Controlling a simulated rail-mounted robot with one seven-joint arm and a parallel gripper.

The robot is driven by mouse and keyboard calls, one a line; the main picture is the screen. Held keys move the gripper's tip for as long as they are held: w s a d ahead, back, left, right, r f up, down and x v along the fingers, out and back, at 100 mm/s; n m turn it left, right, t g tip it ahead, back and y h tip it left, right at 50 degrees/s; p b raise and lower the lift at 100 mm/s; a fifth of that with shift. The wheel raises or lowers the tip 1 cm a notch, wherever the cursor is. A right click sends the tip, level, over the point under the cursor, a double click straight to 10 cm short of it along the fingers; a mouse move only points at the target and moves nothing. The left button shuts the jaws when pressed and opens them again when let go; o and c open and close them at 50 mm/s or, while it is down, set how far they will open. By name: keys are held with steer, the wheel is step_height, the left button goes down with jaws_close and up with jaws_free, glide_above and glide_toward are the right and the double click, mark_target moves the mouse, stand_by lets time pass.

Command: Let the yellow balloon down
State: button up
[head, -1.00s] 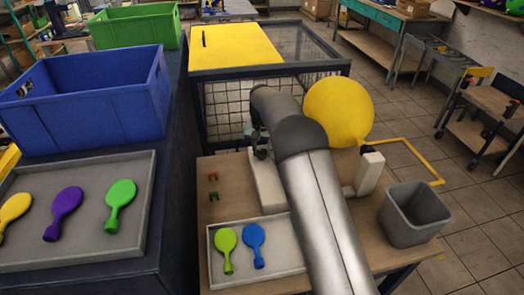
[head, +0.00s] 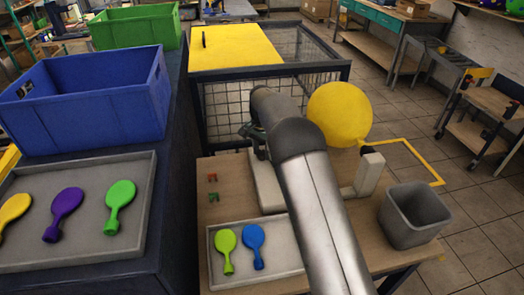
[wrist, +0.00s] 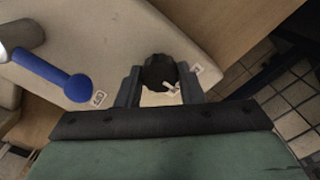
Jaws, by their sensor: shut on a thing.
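The yellow balloon (head: 340,114) is round and inflated. Its neck sits on the nozzle of a light upright post (head: 368,172) at the right of the wooden bench. In the wrist view my gripper (wrist: 161,86) is shut on a black knob (wrist: 157,70) on the pale machine body (wrist: 112,40). A blue lever with a ball end (wrist: 75,86) stands to the left of the knob, apart from my fingers. In the head view my arm hides much of the machine (head: 266,185), and the fingertips cannot be made out there.
A grey bin (head: 414,215) stands at the bench's right front. A tray (head: 285,262) holds a lime and a blue balloon. Red and green clips lie behind it. A wire cage with a yellow lid (head: 235,45) stands behind. Bins and another balloon tray (head: 125,245) are left.

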mark_target(262, 152)
steer(key=o, duration=1)
step_height(262, 152, up, 18)
steer(key=shift+f, duration=0.25)
